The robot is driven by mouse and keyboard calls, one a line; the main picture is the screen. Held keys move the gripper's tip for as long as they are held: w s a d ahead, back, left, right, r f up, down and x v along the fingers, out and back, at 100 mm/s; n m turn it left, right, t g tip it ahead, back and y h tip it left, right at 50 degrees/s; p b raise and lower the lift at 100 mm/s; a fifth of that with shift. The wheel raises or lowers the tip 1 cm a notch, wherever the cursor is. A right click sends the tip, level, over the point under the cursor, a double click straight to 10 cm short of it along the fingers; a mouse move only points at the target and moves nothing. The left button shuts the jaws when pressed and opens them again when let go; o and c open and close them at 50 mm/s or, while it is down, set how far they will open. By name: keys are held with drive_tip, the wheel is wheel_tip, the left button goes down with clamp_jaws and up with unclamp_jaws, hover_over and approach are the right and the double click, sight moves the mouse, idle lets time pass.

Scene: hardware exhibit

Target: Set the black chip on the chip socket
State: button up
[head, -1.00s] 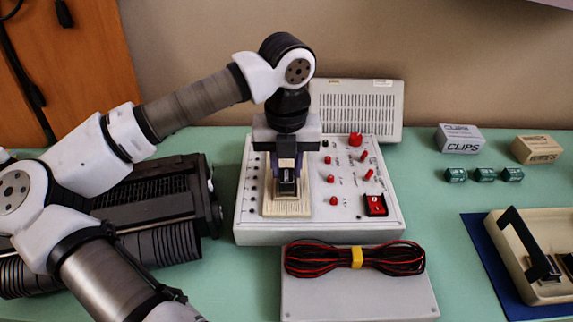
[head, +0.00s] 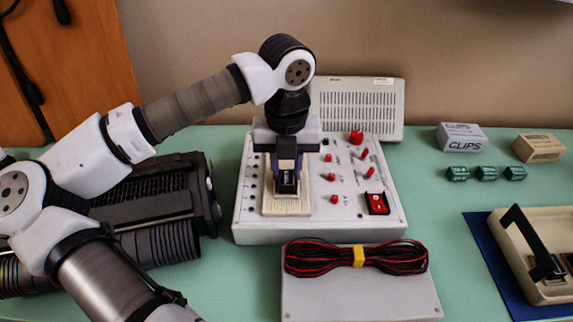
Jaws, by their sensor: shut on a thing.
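My gripper (head: 288,182) points down over the cream board (head: 273,208) on the left part of the white panel box (head: 250,228). Its fingers are shut on the black chip (head: 288,189), which shows as a small dark piece between the fingertips. The chip is low over the board, and I cannot tell whether it touches it. The chip socket is not clearly visible; the gripper and chip cover the middle of the board.
Red knobs (head: 356,138) and a red switch (head: 377,203) stand on the panel right of the gripper. A grey box (head: 330,295) with coiled red-black cable (head: 320,260) lies in front. A black ribbed device (head: 160,215) is at left. A beige tray (head: 558,285) is at right.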

sight(286, 172)
drive_tip(key=shift+f, duration=0.15)
drive_tip(key=o, duration=0.7)
drive_tip(key=shift+r+p, duration=2.95)
drive_tip(key=shift+r, duration=2.65)
